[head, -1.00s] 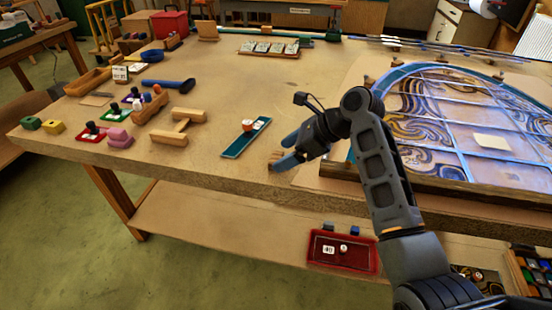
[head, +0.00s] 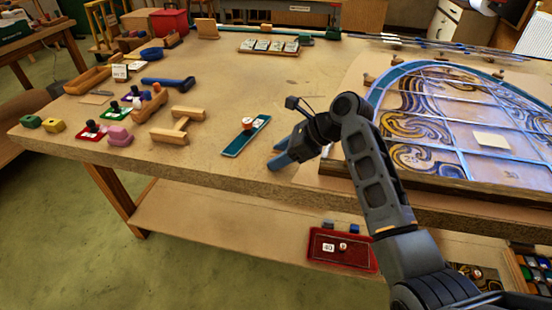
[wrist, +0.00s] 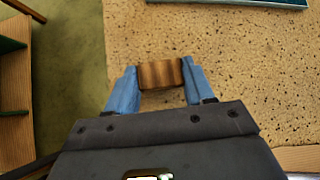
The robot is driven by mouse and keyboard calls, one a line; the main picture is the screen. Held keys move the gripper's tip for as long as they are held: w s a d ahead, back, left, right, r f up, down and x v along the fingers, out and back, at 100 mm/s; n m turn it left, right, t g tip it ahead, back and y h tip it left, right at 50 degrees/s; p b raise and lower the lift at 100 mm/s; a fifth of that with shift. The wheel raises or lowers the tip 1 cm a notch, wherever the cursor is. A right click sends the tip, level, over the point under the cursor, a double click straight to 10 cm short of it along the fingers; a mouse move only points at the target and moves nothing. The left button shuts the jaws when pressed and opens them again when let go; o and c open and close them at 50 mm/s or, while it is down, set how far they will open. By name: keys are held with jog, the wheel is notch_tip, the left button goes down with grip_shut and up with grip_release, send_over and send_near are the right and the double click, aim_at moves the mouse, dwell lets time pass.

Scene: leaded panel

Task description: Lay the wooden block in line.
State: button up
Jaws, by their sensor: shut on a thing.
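My gripper (head: 278,154) is low over the front edge of the workbench in the head view, its blue fingers pointing left. In the wrist view my gripper (wrist: 159,76) is shut on a small brown wooden block (wrist: 161,74), with one blue finger at each side of it. Speckled bench top shows behind and to the right of the block, and green floor to its left. Whether the block touches the bench is unclear.
A teal tray (head: 234,146) with a small red and white piece lies left of my gripper. The leaded panel (head: 450,115) fills the right side. Bare bench lies behind the teal tray.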

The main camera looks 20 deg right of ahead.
jog(key=shift+c, duration=1)
